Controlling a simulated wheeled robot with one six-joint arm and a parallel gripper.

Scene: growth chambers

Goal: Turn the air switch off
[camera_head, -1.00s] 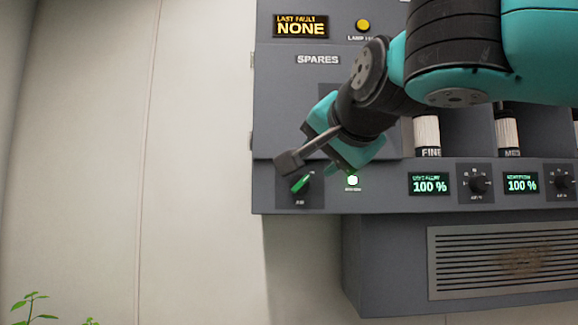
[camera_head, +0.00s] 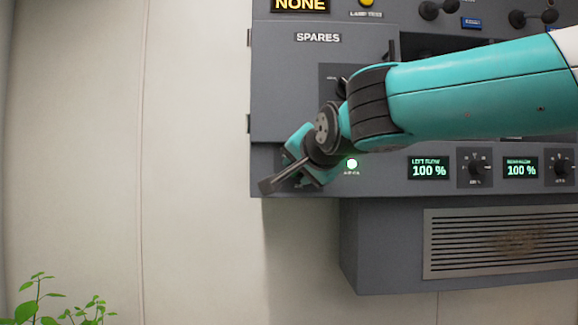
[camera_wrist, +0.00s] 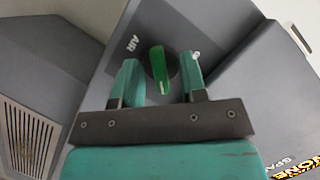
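The air switch is a green handle (camera_wrist: 159,66) on a dark round base, beside the label "AIR" (camera_wrist: 132,43) in the wrist view. My gripper (camera_wrist: 161,76) is open there, with one teal finger on each side of the handle. A gap shows between the handle and each finger. In the head view my gripper (camera_head: 296,170) is at the lower left corner of the grey panel and hides the switch. A lit greenish-white lamp (camera_head: 352,163) shows just right of it.
Two green displays reading 100 % (camera_head: 429,168) and black dials (camera_head: 474,167) lie along the strip to the right. A vented grey box (camera_head: 385,240) hangs below. Green plants (camera_head: 62,305) stand at the lower left. The pale wall to the left is clear.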

